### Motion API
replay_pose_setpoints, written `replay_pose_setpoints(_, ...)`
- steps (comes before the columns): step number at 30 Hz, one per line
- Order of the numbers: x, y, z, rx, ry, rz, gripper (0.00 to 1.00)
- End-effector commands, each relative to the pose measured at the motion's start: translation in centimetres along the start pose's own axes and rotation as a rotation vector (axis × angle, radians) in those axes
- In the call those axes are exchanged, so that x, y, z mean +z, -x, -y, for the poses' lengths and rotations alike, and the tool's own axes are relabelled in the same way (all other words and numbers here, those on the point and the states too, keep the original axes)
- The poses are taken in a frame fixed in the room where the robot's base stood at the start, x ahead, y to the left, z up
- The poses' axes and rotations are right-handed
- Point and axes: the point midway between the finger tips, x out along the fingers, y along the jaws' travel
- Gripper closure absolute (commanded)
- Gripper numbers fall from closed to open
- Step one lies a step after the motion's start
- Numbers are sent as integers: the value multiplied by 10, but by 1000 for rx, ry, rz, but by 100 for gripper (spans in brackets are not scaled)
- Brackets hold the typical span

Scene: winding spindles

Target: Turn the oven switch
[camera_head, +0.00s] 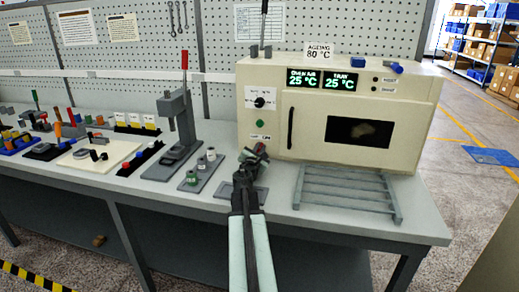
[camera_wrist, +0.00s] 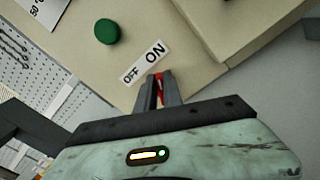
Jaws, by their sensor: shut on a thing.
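The cream oven (camera_head: 408,112) stands on the bench, with its displays reading 25 °C. In the wrist view its front panel carries an OFF/ON label (camera_wrist: 144,62), with a round green button (camera_wrist: 107,31) up and to the left. The red oven switch (camera_wrist: 159,90) sits just below this label and shows as a thin red strip between my fingers. My gripper (camera_wrist: 161,84) is shut on the switch, with both fingers close to the panel. In the head view my gripper (camera_head: 256,153) is at the oven's lower left front and hides most of the switch.
A wire rack (camera_head: 345,190) lies before the oven door. Tools fill the bench's far left. A black knob (camera_head: 259,102) is higher on the oven panel.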

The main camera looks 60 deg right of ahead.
Motion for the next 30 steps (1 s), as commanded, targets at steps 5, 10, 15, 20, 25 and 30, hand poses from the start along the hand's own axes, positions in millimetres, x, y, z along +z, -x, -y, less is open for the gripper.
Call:
replay_pose_setpoints(5,-1,1,2,-1,-75,-1,100)
replay_pose_setpoints(10,-1,1,2,-1,-111,-1,100)
replay_pose_setpoints(15,-1,1,2,-1,-124,-1,100)
replay_pose_setpoints(20,-1,1,2,-1,-126,-1,100)
replay_pose_setpoints(25,-1,1,2,-1,-126,-1,86)
replay_pose_setpoints(30,-1,1,2,0,-124,-1,67)
